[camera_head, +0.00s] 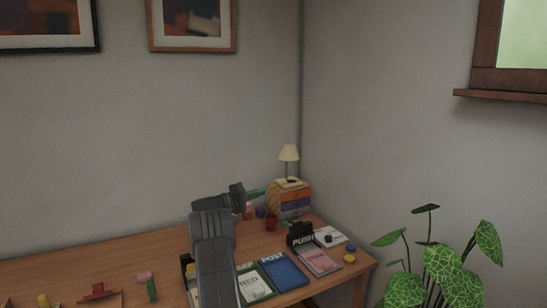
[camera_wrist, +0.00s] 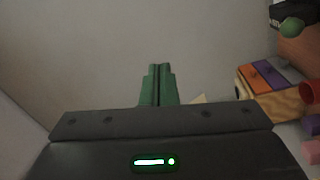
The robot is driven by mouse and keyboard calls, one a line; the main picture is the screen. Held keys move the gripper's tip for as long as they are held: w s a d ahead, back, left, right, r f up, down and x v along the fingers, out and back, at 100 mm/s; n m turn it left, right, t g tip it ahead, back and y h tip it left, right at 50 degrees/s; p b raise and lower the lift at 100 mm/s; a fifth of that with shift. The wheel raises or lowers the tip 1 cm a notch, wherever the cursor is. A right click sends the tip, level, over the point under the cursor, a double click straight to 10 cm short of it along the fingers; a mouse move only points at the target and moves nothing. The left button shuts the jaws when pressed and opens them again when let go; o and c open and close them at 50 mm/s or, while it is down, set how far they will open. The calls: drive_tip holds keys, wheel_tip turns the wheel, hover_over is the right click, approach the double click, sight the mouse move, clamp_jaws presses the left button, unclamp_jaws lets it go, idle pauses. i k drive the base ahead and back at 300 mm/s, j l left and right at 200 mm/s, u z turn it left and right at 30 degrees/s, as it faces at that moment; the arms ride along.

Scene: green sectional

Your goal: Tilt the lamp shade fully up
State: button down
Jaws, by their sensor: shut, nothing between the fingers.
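The small lamp with a cream shade (camera_head: 289,153) stands on a box of coloured drawers (camera_head: 291,197) in the back right corner of the desk. Its shade is wide end down on a thin stem. My gripper (camera_head: 262,192) has its green fingers to the left of the drawer box and lower than the shade, apart from the lamp. In the wrist view the fingers (camera_wrist: 159,70) are pressed together with nothing between them. A small cream patch shows behind my gripper body there; I cannot tell whether it is the lamp.
A leafy plant (camera_head: 450,262) stands at the right. Walls close in behind the lamp.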

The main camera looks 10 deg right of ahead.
sight(288, 152)
drive_tip(key=i+l+u, duration=0.3)
drive_tip(key=i+l, duration=0.35)
drive_tip(key=i+l+u, duration=0.3)
drive_tip(key=i+l, duration=0.4)
drive_tip(key=l+u, duration=0.1)
drive_tip(key=l, duration=0.85)
